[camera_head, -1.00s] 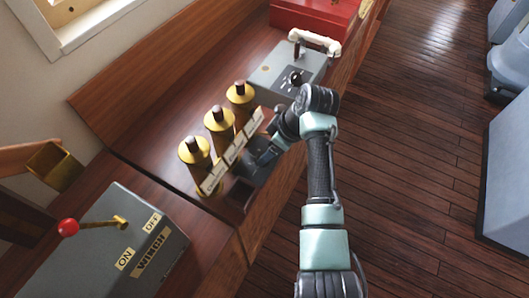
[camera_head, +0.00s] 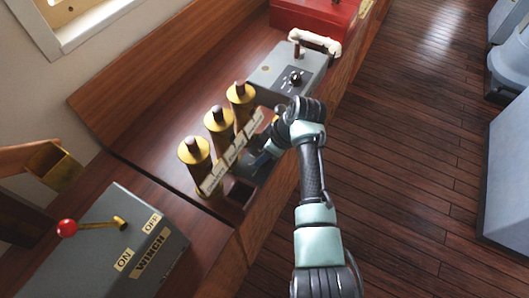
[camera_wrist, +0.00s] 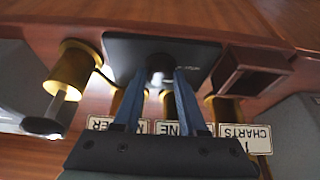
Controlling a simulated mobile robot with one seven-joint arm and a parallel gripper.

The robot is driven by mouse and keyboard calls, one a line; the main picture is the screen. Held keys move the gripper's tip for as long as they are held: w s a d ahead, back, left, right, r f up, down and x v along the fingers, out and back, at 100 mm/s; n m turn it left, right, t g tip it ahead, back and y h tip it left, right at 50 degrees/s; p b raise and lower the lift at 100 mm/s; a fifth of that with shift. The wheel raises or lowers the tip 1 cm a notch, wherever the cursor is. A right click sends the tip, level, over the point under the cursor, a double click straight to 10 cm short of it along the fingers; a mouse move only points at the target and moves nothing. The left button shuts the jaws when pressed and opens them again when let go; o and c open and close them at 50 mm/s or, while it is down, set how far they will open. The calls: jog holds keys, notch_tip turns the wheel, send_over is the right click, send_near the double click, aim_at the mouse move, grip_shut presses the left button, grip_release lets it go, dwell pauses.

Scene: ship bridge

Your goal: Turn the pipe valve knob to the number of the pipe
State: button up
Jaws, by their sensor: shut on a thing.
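Three brass pipes stand in a row on the wooden console, the middle one (camera_head: 218,120) among them, with small white labels (camera_head: 212,178) in front. In the wrist view the labels appear upside down; one reads CHARTS with a 1 (camera_wrist: 245,137), the others are partly covered. A dark plate (camera_wrist: 120,50) lies beside the pipes and carries a round dark knob (camera_wrist: 160,66), apparently the pipe valve knob. My gripper (camera_head: 263,157) is over this plate. In the wrist view its blue fingers (camera_wrist: 161,80) are shut on the knob. The knob's pointer and any numbers around it cannot be made out.
A grey box with a black dial (camera_head: 293,78) and a white handle (camera_head: 316,40) stands behind. A red box (camera_head: 312,14) is farther back. A grey winch box (camera_head: 120,250) with a red-tipped lever is at front left.

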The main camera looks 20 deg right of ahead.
grip_shut()
jog(key=m+p, duration=0.1)
jog(key=m, duration=0.1)
jog(key=m+h+p, duration=0.1)
jog(key=p, duration=0.1)
jog(key=shift+s+a+r+m+t, duration=0.1)
jog(key=shift+a+r+m+t, duration=0.05)
jog(key=shift+m+t, duration=0.25)
jog(key=m+h+p, duration=0.2)
jog(key=m+p, duration=0.1)
jog(key=m, duration=0.2)
jog(key=shift+a, duration=0.15)
jog(key=m+h, duration=0.1)
jog(key=m, duration=0.1)
jog(key=m+h, duration=0.1)
jog(key=m, duration=0.1)
jog(key=shift+a+f+m+p, duration=0.1)
jog(key=shift+f+m+p, duration=0.1)
jog(key=shift+m+p, duration=0.15)
jog(key=shift+m+g+h+b, duration=0.6)
jog(key=shift+m+g+b, duration=0.1)
jog(key=shift+m, duration=1.45)
